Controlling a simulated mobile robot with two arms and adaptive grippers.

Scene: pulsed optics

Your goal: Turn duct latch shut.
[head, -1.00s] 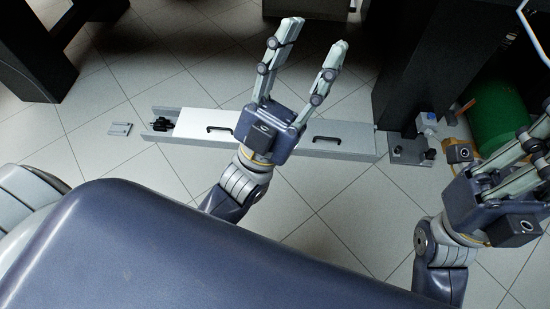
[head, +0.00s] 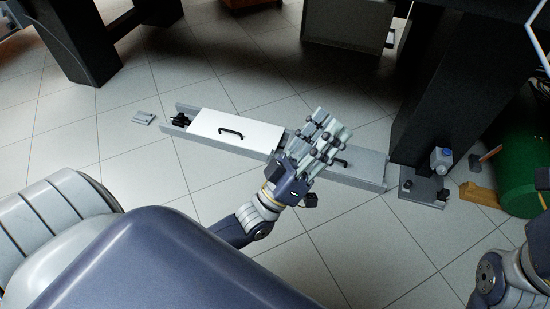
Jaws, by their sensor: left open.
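A long grey duct (head: 367,179) lies on the tiled floor across the middle of the head view. A pale cover (head: 205,123) with a black handle (head: 231,132) closes its left part. Its left end is uncovered and holds a small black part (head: 181,120). A second black handle (head: 341,162) shows on the right part. My left gripper (head: 328,128) is open and empty over the duct, just right of the pale cover. It hides part of the duct there. I cannot make out the latch. My right arm shows at the lower right, but its gripper is out of view.
A small grey plate (head: 143,117) lies left of the duct. A dark pillar (head: 436,85) stands near its right end, by a grey base plate (head: 424,186) with a blue-and-white part (head: 441,160). A wooden piece (head: 480,194) and a green cylinder (head: 524,187) lie further right. Floor before the duct is clear.

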